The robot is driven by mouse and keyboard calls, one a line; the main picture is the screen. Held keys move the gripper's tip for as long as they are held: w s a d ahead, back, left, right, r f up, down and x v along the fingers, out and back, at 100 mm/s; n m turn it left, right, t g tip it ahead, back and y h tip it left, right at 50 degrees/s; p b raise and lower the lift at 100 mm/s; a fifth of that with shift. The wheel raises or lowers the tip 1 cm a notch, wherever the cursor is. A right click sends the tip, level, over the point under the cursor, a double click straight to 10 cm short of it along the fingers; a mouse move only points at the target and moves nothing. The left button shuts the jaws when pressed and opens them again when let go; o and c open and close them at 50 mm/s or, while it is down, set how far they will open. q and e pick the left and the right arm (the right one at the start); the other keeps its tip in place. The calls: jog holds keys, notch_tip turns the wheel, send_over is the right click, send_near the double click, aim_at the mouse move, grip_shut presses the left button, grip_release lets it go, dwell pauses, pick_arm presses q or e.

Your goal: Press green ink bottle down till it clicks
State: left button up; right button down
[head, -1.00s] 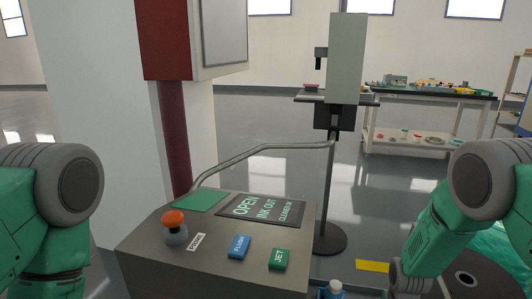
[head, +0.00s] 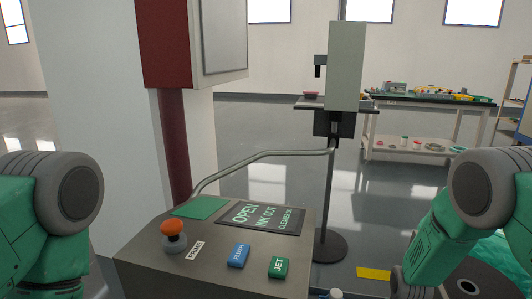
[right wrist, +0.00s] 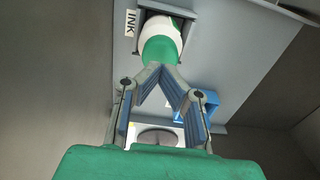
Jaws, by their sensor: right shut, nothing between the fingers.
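The green ink bottle (right wrist: 160,45) shows in the right wrist view, with a green body and a white part set in a dark square holder beside an "INK" label (right wrist: 130,22). My right gripper (right wrist: 168,68) is shut, its fingertips meeting at the near end of the bottle, with nothing held between them. I cannot tell whether the tips touch the bottle. In the head view only my right arm shows at the right, and its gripper is out of frame. My left arm shows at the left edge, and its gripper is out of view.
A blue part (right wrist: 207,105) sits beside the right fingers. In the head view, a grey control panel (head: 140,262) carries an orange knob (head: 173,231), a blue FLUSH button (head: 239,255) and a green JET button (head: 279,267). A bottle top (head: 336,294) shows at the lower edge.

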jog(key=shift+f+b, duration=1.15)
jog(key=shift+f, duration=0.5)
dwell(0.5)
notch_tip(320, 180, up, 8)
jog(key=p, duration=0.7)
dwell(0.5)
